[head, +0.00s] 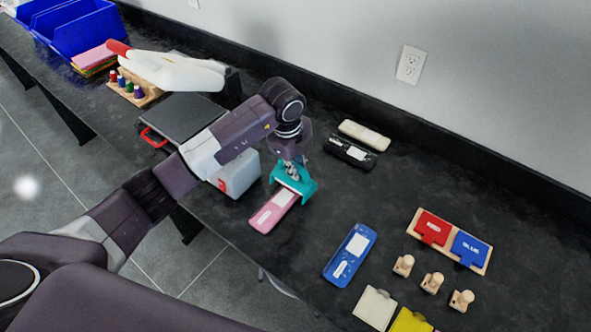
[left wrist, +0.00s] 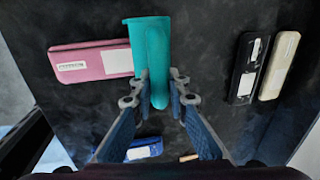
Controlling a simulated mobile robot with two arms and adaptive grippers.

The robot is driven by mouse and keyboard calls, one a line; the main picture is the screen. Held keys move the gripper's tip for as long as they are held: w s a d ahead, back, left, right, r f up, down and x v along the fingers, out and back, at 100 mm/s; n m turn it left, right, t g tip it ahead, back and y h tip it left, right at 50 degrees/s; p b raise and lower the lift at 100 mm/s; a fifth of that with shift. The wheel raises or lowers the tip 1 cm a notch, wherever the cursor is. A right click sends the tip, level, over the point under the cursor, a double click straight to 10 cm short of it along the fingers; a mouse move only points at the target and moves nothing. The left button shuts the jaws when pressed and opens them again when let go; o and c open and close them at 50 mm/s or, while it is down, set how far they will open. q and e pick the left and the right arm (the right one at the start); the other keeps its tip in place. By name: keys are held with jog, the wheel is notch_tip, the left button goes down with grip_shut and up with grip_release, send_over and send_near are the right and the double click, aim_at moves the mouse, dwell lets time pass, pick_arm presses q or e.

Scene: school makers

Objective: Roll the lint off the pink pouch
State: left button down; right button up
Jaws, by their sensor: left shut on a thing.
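The pink pouch (head: 272,212) lies flat on the dark bench top in the middle of the head view, with a white label on it. My left gripper (head: 292,174) is shut on a teal lint roller (head: 302,186) at the far end of the pouch. In the left wrist view the gripper (left wrist: 160,90) grips the roller (left wrist: 150,40), whose far end overlaps the right end of the pouch (left wrist: 90,62). I cannot tell whether the roller touches the pouch. My right gripper is not in view.
A blue pouch (head: 349,255) lies to the right, and black (head: 350,153) and cream (head: 364,135) pouches lie behind. A white box (head: 236,175) stands close on the left. Red and blue pieces in a wooden tray (head: 479,263) lie farther right. Bench between is clear.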

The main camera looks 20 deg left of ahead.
pick_arm(q)
notch_tip(320, 180, up, 7)
jog(key=p, duration=0.5)
jog(key=shift+r, duration=0.1)
dwell(0.5)
